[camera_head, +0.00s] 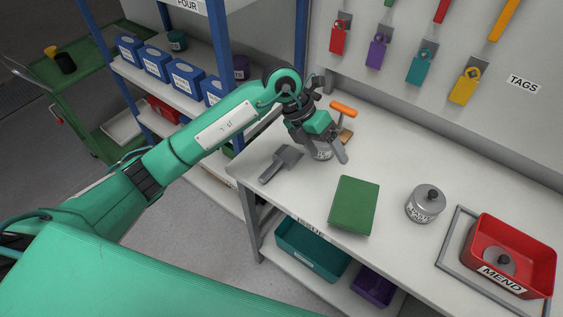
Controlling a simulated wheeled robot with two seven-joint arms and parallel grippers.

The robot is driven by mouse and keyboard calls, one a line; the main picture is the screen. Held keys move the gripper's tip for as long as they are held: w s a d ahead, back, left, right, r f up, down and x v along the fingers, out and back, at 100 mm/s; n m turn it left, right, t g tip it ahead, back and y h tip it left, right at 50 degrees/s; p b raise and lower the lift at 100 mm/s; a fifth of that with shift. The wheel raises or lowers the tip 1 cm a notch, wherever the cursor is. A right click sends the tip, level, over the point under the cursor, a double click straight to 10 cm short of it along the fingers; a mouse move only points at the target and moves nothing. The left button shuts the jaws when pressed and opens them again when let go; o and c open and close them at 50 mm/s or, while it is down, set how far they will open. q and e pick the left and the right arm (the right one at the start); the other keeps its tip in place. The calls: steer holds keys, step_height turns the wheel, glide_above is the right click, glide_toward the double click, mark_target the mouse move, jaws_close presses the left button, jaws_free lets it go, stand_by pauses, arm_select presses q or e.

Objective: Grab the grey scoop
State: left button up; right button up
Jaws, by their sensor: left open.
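The grey scoop (282,163) lies flat near the left end of the white workbench (400,182). Its broad end points up and right, and its narrower end points down and left. My left gripper (326,156) is just right of the scoop in the picture, above the bench, with its fingers apart. A small labelled can (322,154) shows partly behind and between the fingers. I cannot tell whether the fingers touch it. The scoop is apart from the gripper and unobstructed. My right gripper is not in view.
An orange-handled tool (343,108) is behind the gripper. A green book-like block (352,205), a lidded grey tin (425,203) and a red MEND bin (512,252) stand to the right. Blue bins (167,69) fill a shelf at left. Coloured tags hang on the back wall.

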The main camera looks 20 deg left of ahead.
arm_select(q)
steer(key=w+a+r+n+y, duration=0.1)
steer(key=w+a+y, duration=0.4)
steer(key=a, duration=0.6)
steer(key=y+p, duration=0.2)
glide_toward(282, 149)
steer(key=shift+n+t, duration=0.3)
steer(key=shift+t, duration=0.1)
steer(key=s+f, duration=0.2)
steer(key=s, duration=0.1)
steer(key=s+d+f, duration=0.1)
steer(key=s, duration=0.1)
steer(key=shift+f, duration=0.1)
steer(key=shift+s+f+p, duration=0.1)
steer(key=shift+f+p, duration=0.2)
steer(key=shift+f, duration=0.3)
step_height(282, 149, down, 3)
steer(key=shift+f+p, duration=0.2)
steer(key=shift+p, duration=0.4)
steer(key=shift+f, duration=0.4)
steer(key=c, duration=1.1)
